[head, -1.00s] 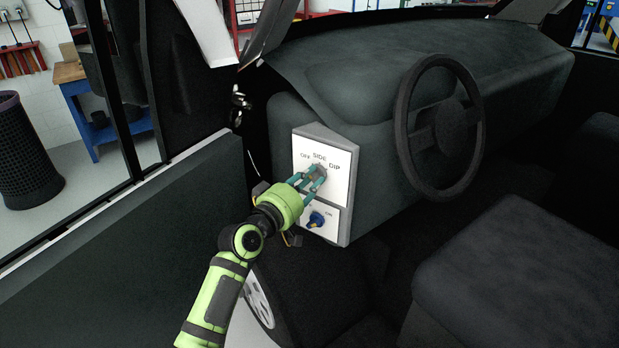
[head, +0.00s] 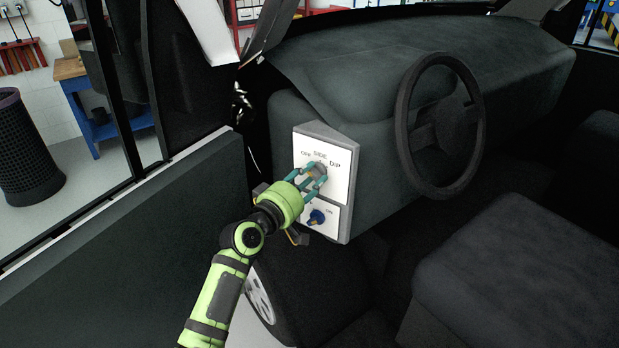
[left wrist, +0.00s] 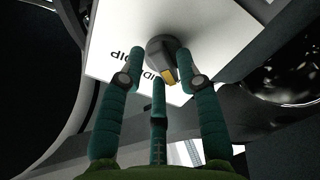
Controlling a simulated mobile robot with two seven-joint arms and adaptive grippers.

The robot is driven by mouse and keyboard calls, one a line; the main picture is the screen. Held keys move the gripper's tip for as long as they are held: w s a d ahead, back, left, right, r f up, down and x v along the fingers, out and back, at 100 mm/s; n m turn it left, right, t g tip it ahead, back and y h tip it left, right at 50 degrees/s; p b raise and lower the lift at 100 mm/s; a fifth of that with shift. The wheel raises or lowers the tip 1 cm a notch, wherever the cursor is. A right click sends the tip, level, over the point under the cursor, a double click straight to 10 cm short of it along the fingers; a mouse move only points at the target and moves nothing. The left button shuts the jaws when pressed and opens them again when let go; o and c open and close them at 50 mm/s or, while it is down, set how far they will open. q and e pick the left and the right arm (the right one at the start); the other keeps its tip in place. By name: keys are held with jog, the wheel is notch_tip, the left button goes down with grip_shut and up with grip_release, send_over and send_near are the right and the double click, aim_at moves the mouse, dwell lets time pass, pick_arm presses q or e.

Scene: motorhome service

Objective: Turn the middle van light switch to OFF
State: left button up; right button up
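A white switch panel (head: 343,180) with a grey edge stands left of the steering wheel. It is labelled OFF, SIDE and DIP, and has a dark grey rotary knob (head: 320,169). In the left wrist view the knob (left wrist: 168,52) shows a yellow pointer mark, facing roughly toward the partly hidden SIDE lettering; the labels appear upside down. My left gripper (head: 312,177) is at the knob, its teal fingers spread around the knob's near side. The wrist view shows the fingers (left wrist: 163,62) apart; I cannot tell whether any touches the knob. My right gripper is out of view.
The steering wheel (head: 440,128) is to the right, a seat (head: 530,280) at the lower right, and the door (head: 110,230) at the left.

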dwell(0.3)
pick_arm(q)
jog(key=shift+s+a, duration=0.15)
jog(key=v, duration=1.1)
jog(key=shift+s+a, duration=0.2)
jog(key=shift+s, duration=0.05)
